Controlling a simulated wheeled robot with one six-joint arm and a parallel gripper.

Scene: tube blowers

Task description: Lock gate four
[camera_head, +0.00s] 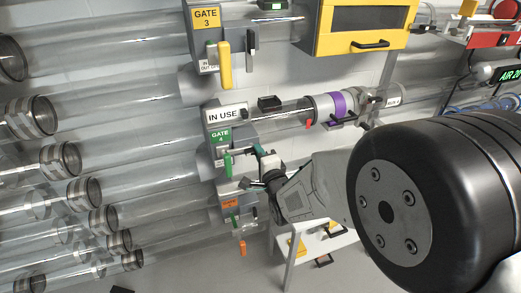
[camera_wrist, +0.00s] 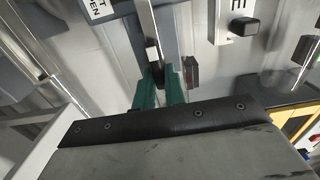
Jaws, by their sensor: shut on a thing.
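Gate four is a grey box with a green "GATE 4" label (camera_head: 220,137) in the middle of the head view, with an "IN USE" sign (camera_head: 225,115) above it. A green handle (camera_head: 228,162) hangs at its front. My gripper (camera_head: 259,151) is at the right side of this box. In the wrist view the green fingers of my gripper (camera_wrist: 160,82) are shut on a slim metal bar (camera_wrist: 149,20) with a pale block on it. The fingers hide the bar's end. A dark block (camera_wrist: 191,70) sits just right of the fingers.
Gate three (camera_head: 206,17), with a yellow handle (camera_head: 224,65), is above. Another gate with an orange label (camera_head: 231,203) is below. Clear tubes (camera_head: 120,110) fill the left. A yellow cabinet (camera_head: 360,28) hangs at upper right. A white table (camera_head: 325,240) stands below.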

